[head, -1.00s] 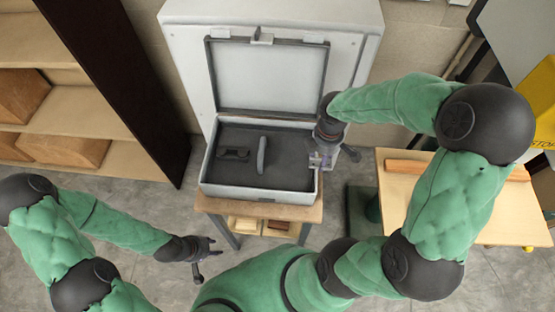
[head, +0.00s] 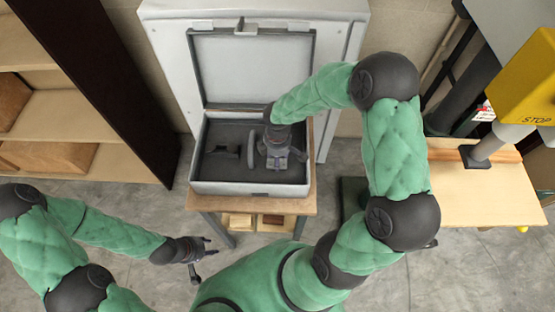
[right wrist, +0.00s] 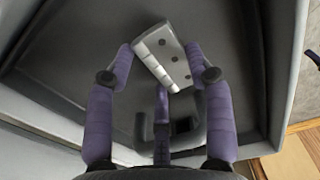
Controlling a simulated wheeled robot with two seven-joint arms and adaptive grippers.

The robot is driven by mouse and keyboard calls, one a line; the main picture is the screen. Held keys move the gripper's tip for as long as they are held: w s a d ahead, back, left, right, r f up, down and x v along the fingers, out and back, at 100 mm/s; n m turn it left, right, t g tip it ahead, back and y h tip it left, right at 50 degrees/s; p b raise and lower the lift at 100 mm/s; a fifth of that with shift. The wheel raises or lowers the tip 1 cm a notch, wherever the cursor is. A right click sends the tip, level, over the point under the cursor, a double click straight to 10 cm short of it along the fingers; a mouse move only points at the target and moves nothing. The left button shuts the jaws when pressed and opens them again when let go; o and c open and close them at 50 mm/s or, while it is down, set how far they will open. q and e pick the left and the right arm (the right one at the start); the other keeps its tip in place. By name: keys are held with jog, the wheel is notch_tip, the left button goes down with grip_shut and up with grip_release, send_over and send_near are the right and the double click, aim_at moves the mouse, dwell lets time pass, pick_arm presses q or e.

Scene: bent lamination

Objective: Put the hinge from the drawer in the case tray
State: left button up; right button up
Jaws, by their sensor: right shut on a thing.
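The hinge (right wrist: 165,55) is a pale grey metal plate with dark holes and a knuckle edge. It sits between the fingertips of my right gripper (right wrist: 160,52), which is shut on it. In the head view the right gripper (head: 277,158) is inside the open case (head: 250,189), over the right part of its dark tray (head: 222,173). I cannot tell whether the hinge touches the tray floor. My left gripper (head: 203,258) is open and empty, low in front of the case and to its left. I cannot make out the drawer for certain.
The case lid (head: 250,68) stands open behind. A wooden stand (head: 205,202) holds the case. Shelves (head: 90,125) stand left; a wooden table (head: 480,195) with a yellow machine (head: 525,85) stands right.

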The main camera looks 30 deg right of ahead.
jog(key=shift+f, duration=0.65)
jog(key=shift+f, duration=0.1)
jog(key=o, duration=1.2)
notch_tip(320, 180, up, 12)
jog(key=shift+r+p, duration=0.1)
jog(key=shift+p, duration=0.9)
